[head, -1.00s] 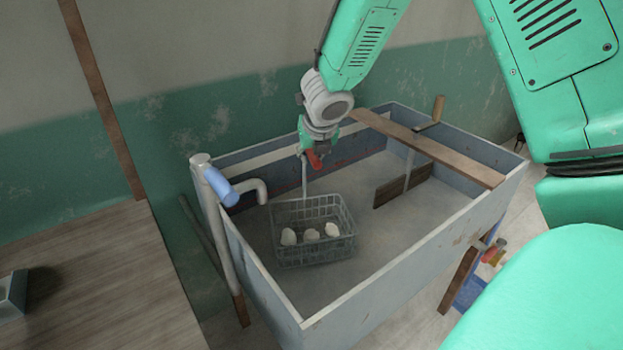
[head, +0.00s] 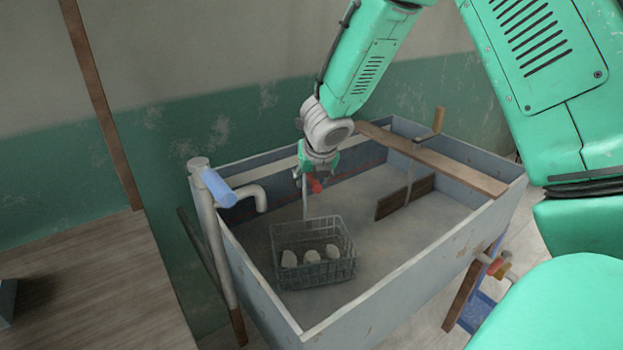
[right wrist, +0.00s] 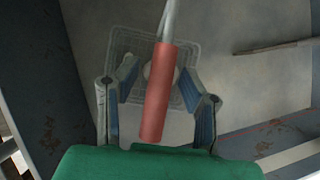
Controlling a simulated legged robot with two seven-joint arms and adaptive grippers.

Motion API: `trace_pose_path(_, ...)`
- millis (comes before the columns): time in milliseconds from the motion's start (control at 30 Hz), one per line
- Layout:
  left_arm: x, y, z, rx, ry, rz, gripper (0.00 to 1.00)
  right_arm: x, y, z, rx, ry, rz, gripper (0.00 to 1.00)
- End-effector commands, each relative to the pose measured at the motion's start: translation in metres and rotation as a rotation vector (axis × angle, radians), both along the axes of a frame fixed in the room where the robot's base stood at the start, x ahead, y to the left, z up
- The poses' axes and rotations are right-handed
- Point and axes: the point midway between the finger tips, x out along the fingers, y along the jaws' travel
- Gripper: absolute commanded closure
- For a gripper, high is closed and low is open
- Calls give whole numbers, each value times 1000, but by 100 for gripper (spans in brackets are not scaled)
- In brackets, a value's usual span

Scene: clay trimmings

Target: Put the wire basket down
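The wire basket (head: 313,272) is a dark wire crate at the left end of the grey tank (head: 395,283), upright, with a few white lumps (head: 310,256) in it. It sits low, at the tank's grey bottom or water surface. A thin rod rises from its back to a red grip (head: 314,186), which also shows in the right wrist view (right wrist: 160,95). My right gripper (head: 314,178) is over this grip. In the right wrist view its fingers (right wrist: 158,72) are spread on both sides of the red grip, with gaps showing. My left gripper is out of view.
A brown plank (head: 430,158) crosses the tank, with an upright paddle (head: 405,197) beside it. A pipe with a blue sleeve (head: 218,187) stands at the tank's left edge. A wooden tabletop (head: 85,290) lies left. The tank's middle is clear.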

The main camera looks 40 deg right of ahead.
Motion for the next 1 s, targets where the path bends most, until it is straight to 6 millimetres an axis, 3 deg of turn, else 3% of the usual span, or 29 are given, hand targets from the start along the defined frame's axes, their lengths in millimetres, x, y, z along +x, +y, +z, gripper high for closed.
trace_pose_path(233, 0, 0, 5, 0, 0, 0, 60, -1, 0, 7, 0, -1, 1, 63)
trace_pose_path(700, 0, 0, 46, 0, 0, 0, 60, -42, 23, 90, 0, -1, 0, 63)
trace_pose_path(1000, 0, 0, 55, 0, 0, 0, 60, -52, 28, 106, 1, 2, 0, 63)
